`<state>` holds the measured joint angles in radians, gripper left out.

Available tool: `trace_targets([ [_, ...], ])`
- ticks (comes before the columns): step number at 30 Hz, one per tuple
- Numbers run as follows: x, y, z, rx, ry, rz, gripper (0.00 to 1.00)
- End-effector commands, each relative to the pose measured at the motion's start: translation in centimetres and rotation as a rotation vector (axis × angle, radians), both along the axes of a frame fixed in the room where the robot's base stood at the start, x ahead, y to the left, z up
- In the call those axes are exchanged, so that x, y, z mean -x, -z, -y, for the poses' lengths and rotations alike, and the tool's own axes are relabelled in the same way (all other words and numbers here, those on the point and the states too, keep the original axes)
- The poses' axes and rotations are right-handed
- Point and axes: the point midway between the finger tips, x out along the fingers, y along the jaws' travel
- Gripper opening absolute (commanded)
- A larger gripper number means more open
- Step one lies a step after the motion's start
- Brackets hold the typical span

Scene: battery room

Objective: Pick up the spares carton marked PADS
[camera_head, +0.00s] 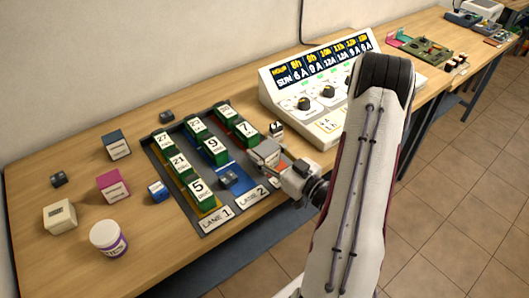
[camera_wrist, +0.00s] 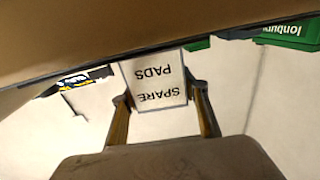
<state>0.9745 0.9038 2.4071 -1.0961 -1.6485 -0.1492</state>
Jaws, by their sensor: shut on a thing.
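The carton marked SPARE PADS (camera_wrist: 158,85) is a pale box with dark lettering, upside down in the wrist view. My gripper (camera_wrist: 160,95) is shut on it, one finger against each side. In the head view the carton (camera_head: 263,150) shows at the end of my arm, by the right edge of the lane tray, beside the green block numbered 7. My gripper (camera_head: 273,161) partly covers it there. I cannot tell exactly how high it is above the bench.
A control panel (camera_head: 318,92) stands behind on the bench. A pink box (camera_head: 112,187), a beige box (camera_head: 60,217), a white tub (camera_head: 108,239) and a dark-topped box (camera_head: 117,146) stand at left.

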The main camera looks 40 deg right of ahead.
Motion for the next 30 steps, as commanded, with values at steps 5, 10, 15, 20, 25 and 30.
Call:
trace_targets([
  [5, 0.0, -1.4, 0.0, 0.004, 0.000, 0.003, 0.18],
  [10, 0.0, -3.0, 0.0, 0.005, 0.000, 0.003, 0.18],
  [15, 0.0, -4.8, 0.0, 0.005, 0.000, 0.004, 0.18],
  [20, 0.0, -6.4, 0.0, 0.005, 0.000, 0.004, 0.18],
  [25, 0.0, -7.8, 0.0, 0.003, 0.000, 0.002, 0.18],
  [30, 0.0, -8.7, 0.0, 0.002, 0.000, 0.002, 0.18],
])
